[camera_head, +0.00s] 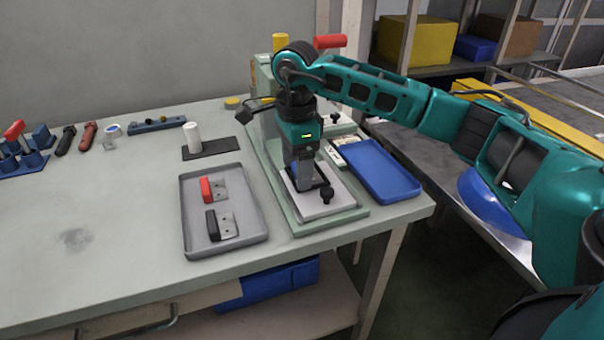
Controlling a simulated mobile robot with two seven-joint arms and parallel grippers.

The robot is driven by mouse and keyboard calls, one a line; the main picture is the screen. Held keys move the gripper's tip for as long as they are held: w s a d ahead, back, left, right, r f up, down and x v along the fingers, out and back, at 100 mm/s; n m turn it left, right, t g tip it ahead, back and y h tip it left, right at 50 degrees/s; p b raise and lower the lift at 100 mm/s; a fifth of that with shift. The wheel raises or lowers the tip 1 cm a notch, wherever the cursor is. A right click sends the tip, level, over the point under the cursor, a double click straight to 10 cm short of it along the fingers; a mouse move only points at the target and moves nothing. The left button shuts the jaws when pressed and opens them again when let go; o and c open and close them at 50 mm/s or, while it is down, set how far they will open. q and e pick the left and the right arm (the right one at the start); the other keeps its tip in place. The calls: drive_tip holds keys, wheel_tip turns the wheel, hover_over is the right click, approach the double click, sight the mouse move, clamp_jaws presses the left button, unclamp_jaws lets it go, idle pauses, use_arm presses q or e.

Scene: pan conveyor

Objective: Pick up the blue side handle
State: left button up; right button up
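I do not make out a blue side handle. The grey tray (254,242) on the table holds a red handle (206,190) and a black handle (212,226), each with a metal bracket. My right gripper (307,184) points down over the light plate of the green fixture (300,228), right of the grey tray. A small black knob (326,196) stands on that plate beside it. The fingertips are too small and dark to show whether they are open or hold something. My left gripper is out of view.
An empty blue tray (385,170) lies right of the fixture. A white cylinder (192,137) stands on a dark mat. Tools and a blue rack (158,124) are at the back left. A blue pan (488,203) is under my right arm. The table's left middle is clear.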

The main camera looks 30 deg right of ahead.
drive_tip(key=c, duration=0.7)
drive_tip(key=shift+c, duration=0.2)
